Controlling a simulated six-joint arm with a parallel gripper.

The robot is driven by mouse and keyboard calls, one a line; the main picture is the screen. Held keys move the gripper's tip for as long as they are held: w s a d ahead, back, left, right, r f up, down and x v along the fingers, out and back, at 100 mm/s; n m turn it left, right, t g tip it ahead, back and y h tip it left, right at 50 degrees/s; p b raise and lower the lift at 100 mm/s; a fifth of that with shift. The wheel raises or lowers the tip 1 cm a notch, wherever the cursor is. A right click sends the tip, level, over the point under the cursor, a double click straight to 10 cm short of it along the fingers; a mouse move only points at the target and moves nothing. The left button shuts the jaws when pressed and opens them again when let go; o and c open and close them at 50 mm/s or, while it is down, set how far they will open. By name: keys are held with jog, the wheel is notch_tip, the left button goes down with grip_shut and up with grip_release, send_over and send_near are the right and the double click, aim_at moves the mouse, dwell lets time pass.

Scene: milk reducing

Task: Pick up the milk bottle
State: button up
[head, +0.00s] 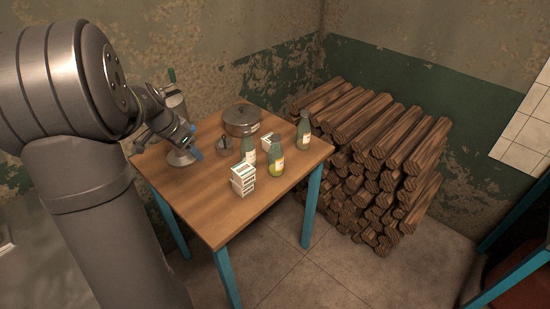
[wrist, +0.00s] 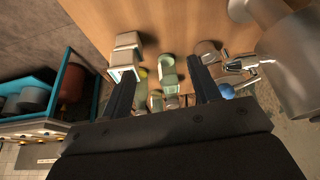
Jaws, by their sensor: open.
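Three greenish glass bottles stand upright on the wooden table in the head view: a pale-labelled one (head: 248,152), one with yellow contents (head: 277,161) and one at the right edge (head: 304,132). I cannot tell for sure which is the milk bottle. In the wrist view my gripper (wrist: 162,66) has its two dark fingers spread, with no object gripped. A pale green bottle (wrist: 168,74) shows in the gap between them. I cannot tell its distance from the fingers. In the head view the fingertips are hard to make out near the table's left side.
White boxes (head: 242,180) stand at the table's (head: 213,204) front, beside the bottles. A lidded metal pot (head: 241,121) and a small mug (head: 224,146) stand behind them. A metal device (head: 180,157) stands at the left. Stacked logs (head: 380,150) lie right of the table.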

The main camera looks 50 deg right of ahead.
notch_tip(320, 180, up, 5)
jog(key=s+d+f+n+t+h, duration=0.3)
jog(key=s+d+n+t+h, duration=0.15)
jog(key=s+d, duration=0.85)
jog(key=s+d+r+n+t, duration=0.1)
jog(key=s+d+n+t, duration=0.1)
jog(key=s+d+t, duration=0.15)
jog(key=n+t+h, duration=0.2)
send_near(276, 140)
jog(key=shift+y, duration=0.25)
jog(key=x, duration=0.6)
jog(key=shift+x, duration=2.9)
jog(key=shift+d+r, duration=0.1)
jog(key=shift+r, duration=0.1)
grip_shut()
